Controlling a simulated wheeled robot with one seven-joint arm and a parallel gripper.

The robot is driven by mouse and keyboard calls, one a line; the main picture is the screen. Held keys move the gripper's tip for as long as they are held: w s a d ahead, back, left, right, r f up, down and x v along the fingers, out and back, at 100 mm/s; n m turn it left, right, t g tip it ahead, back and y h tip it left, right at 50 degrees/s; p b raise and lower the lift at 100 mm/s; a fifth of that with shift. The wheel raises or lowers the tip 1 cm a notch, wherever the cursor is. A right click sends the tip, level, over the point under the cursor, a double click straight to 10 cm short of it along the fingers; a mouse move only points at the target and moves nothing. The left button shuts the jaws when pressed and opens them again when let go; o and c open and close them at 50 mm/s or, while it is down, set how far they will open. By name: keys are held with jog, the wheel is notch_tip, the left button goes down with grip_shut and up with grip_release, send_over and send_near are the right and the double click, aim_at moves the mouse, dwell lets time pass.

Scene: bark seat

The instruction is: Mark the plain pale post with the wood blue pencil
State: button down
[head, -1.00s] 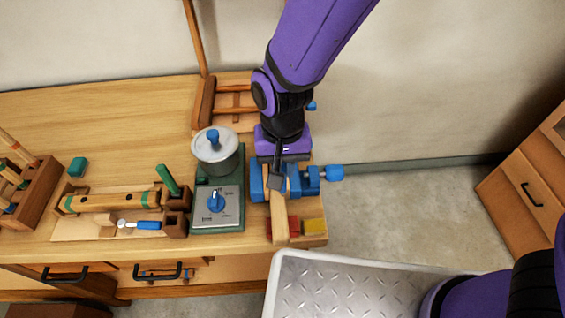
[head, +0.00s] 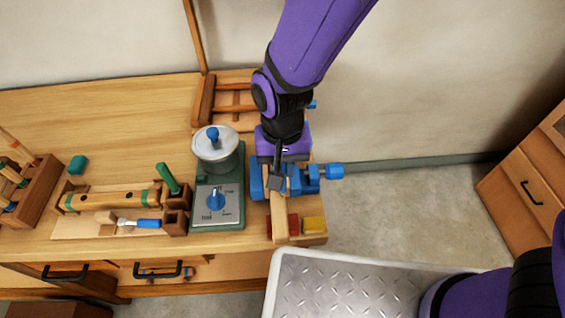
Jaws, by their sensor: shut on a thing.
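A plain pale post (head: 280,222) stands out toward the front from a blue vise (head: 306,180) at the right end of the bench. My gripper (head: 276,181) points down at the vise, over the back end of the post. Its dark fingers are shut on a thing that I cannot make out. The fingers and the vise hide where it meets the post. I cannot pick out the wood blue pencil for certain, nor any mark on the post.
A green machine with a dial (head: 217,206) and a lidded pot (head: 217,150) stand close left of my gripper. A brown holder with a green stick (head: 168,180) and a blue-handled tool (head: 141,223) lie farther left.

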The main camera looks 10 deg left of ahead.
jog(key=shift+s+a+f, duration=0.1)
jog(key=shift+s+a, duration=0.1)
jog(key=shift+a, duration=0.4)
jog(key=shift+s+a+f, duration=0.1)
jog(key=shift+s+a, duration=0.05)
jog(key=shift+a, duration=0.45)
jog(key=shift+r, duration=0.15)
dwell(0.3)
jog(key=shift+w+r, duration=0.15)
jog(key=shift+r, duration=1.3)
jog(key=shift+w+r, duration=0.15)
jog(key=shift+r, duration=1.3)
jog(key=shift+s, duration=0.1)
